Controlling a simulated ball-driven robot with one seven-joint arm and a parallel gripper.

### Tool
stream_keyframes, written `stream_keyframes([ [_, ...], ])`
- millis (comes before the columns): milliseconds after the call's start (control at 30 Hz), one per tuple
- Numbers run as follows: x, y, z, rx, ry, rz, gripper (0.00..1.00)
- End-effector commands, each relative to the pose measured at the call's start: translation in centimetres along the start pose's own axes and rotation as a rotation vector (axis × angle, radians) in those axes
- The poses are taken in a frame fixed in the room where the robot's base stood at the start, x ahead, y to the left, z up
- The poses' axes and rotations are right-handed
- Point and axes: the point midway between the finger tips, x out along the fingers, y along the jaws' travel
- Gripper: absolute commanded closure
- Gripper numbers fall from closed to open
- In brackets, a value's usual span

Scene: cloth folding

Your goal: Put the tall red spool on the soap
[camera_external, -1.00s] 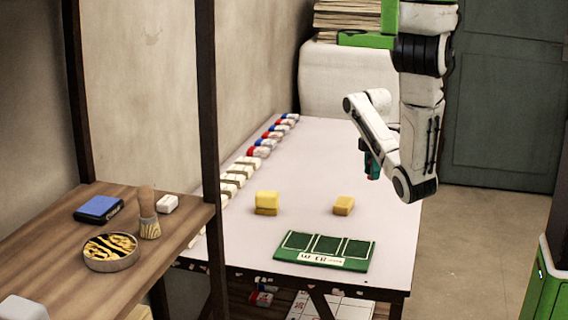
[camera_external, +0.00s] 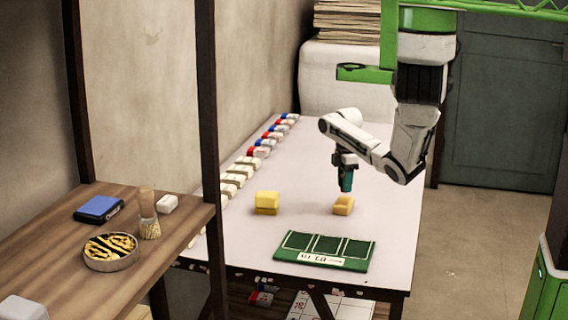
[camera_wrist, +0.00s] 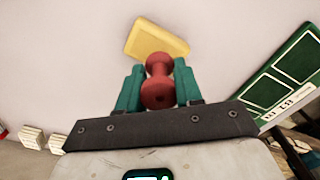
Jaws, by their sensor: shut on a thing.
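The tall red spool (camera_wrist: 159,90) is between the teal fingers of my gripper (camera_wrist: 158,72) in the wrist view, its flanged end pointing away from my wrist. My gripper (camera_external: 346,186) is shut on it, and the fingers hide the spool in the external view. A yellow soap-like block (camera_external: 343,206) lies on the table just below the fingertips. It also shows in the wrist view (camera_wrist: 150,40), partly behind the spool's far end. I cannot tell whether the spool touches it.
A thicker yellow block (camera_external: 267,202) sits to the left. A green board with three dark panels (camera_external: 324,251) lies at the front of the pale table (camera_external: 370,170). Several small blocks (camera_external: 258,152) line the left edge. A wooden shelf (camera_external: 165,235) stands at left.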

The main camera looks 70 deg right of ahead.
Motion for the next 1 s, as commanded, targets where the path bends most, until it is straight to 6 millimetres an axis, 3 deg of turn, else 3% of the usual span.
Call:
stream_keyframes([
  [333,3.3,0.4,0.0,0.001,-0.002,0.000,0.94],
  [733,4.0,0.4,-0.1,0.000,0.000,0.000,0.94],
  [767,3.8,0.4,-0.1,0.000,-0.001,0.000,0.62],
  [1000,3.8,0.4,-0.1,0.000,-0.001,0.000,0.39],
])
